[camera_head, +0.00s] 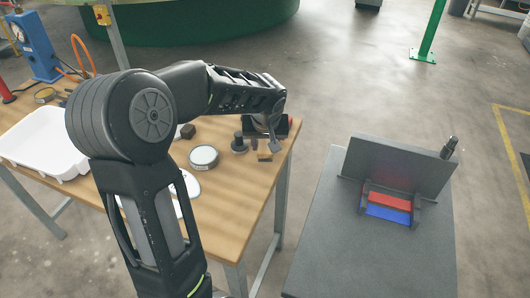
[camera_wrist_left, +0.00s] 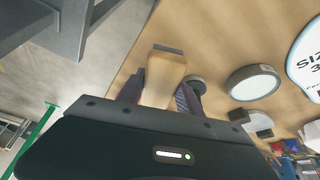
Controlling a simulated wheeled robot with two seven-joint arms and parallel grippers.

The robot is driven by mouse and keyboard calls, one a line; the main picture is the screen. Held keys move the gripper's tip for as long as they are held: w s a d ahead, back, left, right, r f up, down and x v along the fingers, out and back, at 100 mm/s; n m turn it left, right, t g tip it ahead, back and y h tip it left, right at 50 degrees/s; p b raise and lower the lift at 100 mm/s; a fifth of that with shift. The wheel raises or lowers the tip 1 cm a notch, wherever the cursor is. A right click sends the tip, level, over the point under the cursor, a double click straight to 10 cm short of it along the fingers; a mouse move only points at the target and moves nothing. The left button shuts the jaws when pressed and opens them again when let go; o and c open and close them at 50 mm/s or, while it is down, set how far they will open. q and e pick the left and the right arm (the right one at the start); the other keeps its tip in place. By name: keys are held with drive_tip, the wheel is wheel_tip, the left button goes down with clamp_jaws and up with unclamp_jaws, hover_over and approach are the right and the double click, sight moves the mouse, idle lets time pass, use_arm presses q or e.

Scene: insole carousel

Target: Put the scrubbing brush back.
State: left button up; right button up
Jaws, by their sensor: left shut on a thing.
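The scrubbing brush (camera_wrist_left: 164,80) is a pale wooden block with a dark grey far end. In the left wrist view it sits between the two dark fingers of my left gripper (camera_wrist_left: 160,92), which is shut on it. In the head view my left gripper (camera_head: 263,143) is over the right end of the wooden table, and a small part of the brush (camera_head: 264,157) shows below it. I cannot tell whether the brush touches the table top. My right gripper is not in view.
On the table (camera_head: 232,200) are a round tin (camera_head: 204,157), a dark round-based piece (camera_head: 239,144), a white card (camera_head: 187,187) and a white tray (camera_head: 42,140). Across a floor gap stands a grey bench (camera_head: 330,235) with a dark upright panel (camera_head: 395,165) and red and blue blocks (camera_head: 388,206).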

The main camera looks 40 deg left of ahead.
use_arm(q)
drive_tip(key=shift+f, duration=1.85)
drive_tip(key=shift+f, duration=0.1)
drive_tip(key=shift+f, duration=0.15)
drive_tip(key=o, duration=1.3)
drive_tip(key=shift+r, duration=0.2)
drive_tip(key=shift+r, duration=0.2)
drive_tip(key=v, duration=1.1)
drive_tip(key=shift+r, duration=0.35)
drive_tip(key=shift+s+d, duration=0.1)
